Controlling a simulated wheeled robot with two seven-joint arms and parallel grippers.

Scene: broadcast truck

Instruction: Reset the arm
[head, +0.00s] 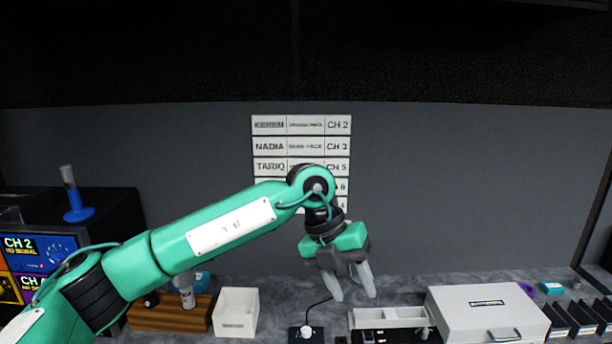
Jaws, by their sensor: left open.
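My left arm (190,240) is green with black joints and comes in from the lower left, raised across the middle of the view. Its gripper (354,290) hangs down with two pale fingers spread apart and nothing between them. It is over the back of the grey counter, above and behind a pale divided tray. My right gripper does not show.
On the counter (395,287) stand a wooden block (165,316), a white open bin (236,312), the divided tray (392,318) and a white case (488,315). Black slotted units (582,317) are at right. Screens (38,262) are at left. A label chart (301,145) hangs on the wall.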

